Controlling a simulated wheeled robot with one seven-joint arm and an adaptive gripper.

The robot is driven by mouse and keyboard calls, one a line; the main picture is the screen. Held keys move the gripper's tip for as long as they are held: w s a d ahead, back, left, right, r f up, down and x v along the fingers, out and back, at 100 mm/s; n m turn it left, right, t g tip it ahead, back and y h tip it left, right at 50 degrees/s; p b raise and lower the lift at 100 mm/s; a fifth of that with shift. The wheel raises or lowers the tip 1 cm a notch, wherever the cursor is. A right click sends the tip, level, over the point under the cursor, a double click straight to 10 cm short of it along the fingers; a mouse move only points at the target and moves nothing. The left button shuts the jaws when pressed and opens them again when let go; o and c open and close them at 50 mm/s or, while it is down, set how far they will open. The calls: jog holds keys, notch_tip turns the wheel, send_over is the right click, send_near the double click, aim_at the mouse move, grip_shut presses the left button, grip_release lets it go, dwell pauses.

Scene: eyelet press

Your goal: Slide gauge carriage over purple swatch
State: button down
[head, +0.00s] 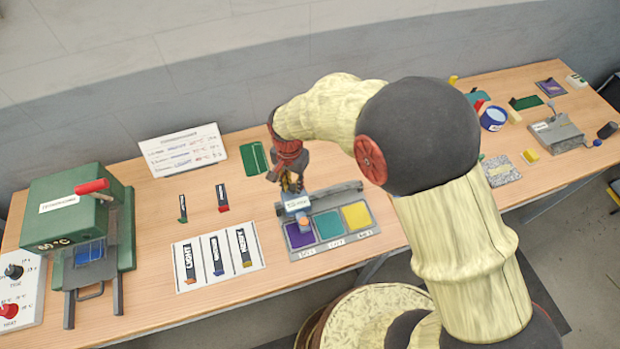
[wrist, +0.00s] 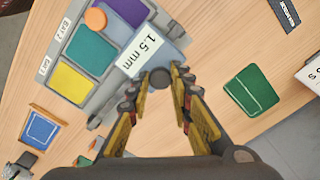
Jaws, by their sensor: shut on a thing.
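The gauge (head: 375,240) is a grey tray with a purple swatch (head: 298,237), a teal swatch (head: 328,225) and a yellow swatch (head: 357,215) in a row. Its carriage (head: 295,203), labelled 1.5 mm in the wrist view (wrist: 140,50), sits on the rail behind them. The carriage's orange foot (wrist: 96,18) appears near the border of the purple swatch (wrist: 127,9) and teal swatch (wrist: 90,46). My gripper (head: 290,184) is above the carriage. In the wrist view its fingers (wrist: 160,80) are shut on the carriage's dark round knob.
A white card with labelled strips (head: 217,261) lies left of the gauge. A green press (head: 75,220) stands at far left. A green pad (head: 254,158) lies behind the gauge. My arm hides part of the table to the right.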

jog(key=shift+s+a, duration=0.15)
jog(key=shift+a, duration=0.6)
jog(key=shift+r, duration=0.1)
jog(key=c, duration=2)
grip_release()
jog(key=shift+o, duration=1.2)
jog(key=shift+a, duration=0.2)
jog(key=shift+o, duration=0.9)
jog(key=shift+d, duration=0.1)
notch_tip(320, 180, up, 12)
